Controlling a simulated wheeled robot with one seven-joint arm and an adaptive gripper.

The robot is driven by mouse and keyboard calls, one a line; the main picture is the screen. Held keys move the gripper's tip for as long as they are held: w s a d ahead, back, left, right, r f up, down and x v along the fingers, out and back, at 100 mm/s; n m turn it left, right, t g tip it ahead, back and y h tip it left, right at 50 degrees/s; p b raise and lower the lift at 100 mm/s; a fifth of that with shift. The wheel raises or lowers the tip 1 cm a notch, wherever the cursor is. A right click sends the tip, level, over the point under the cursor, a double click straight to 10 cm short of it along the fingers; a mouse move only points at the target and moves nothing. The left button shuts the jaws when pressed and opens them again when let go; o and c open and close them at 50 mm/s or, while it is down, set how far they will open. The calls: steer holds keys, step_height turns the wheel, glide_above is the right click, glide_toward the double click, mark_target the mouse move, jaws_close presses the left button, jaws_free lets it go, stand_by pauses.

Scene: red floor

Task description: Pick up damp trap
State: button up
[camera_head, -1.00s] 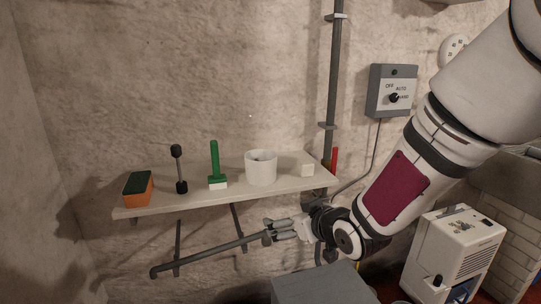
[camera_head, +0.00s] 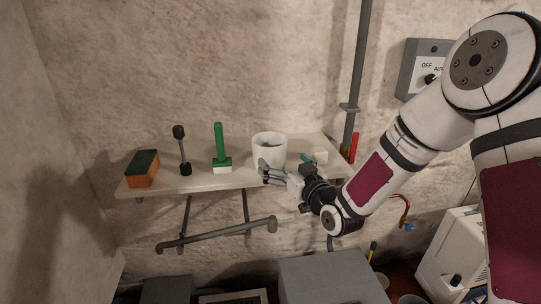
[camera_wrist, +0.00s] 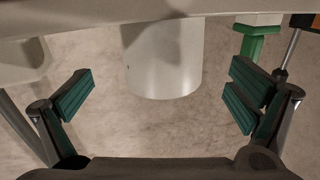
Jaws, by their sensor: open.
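The damp trap appears to be the white round tub (camera_head: 269,148), upright on the wall shelf between a green-handled tool and a small white block. My gripper (camera_head: 285,165) is open at the tub's lower right in the head view. One finger covers part of its lower front; a teal-padded fingertip shows to its right. In the wrist view, the scene looks upside down. The tub (camera_wrist: 163,62) is between the spread fingers of my gripper (camera_wrist: 160,82), with a visible gap on each side. No grip shows.
The shelf (camera_head: 220,180) also holds an orange-green sponge (camera_head: 143,168), a dark-headed tool (camera_head: 183,150), the green-handled tool (camera_head: 220,145) and the white block (camera_head: 321,157). A rail (camera_head: 215,236) runs below. A vertical pipe (camera_head: 357,70) and a red object (camera_head: 353,147) are at right.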

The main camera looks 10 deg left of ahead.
mark_target(277, 160)
steer(key=x, duration=0.5)
steer(key=shift+a+f, duration=0.3)
steer(key=shift+f, duration=0.05)
steer(key=shift+w+a, duration=0.25)
steer(key=shift+w, duration=0.15)
steer(key=c, duration=1.3)
steer(key=shift+r, duration=0.2)
steer(key=shift+c, duration=0.2)
steer(key=shift+r, duration=1.5)
steer(key=shift+s+r, duration=0.15)
steer(key=shift+s, duration=0.05)
steer(key=s+r, duration=0.1)
steer(key=s, duration=1.4)
steer(key=shift+s+r, duration=0.2)
steer(key=shift+s, duration=0.05)
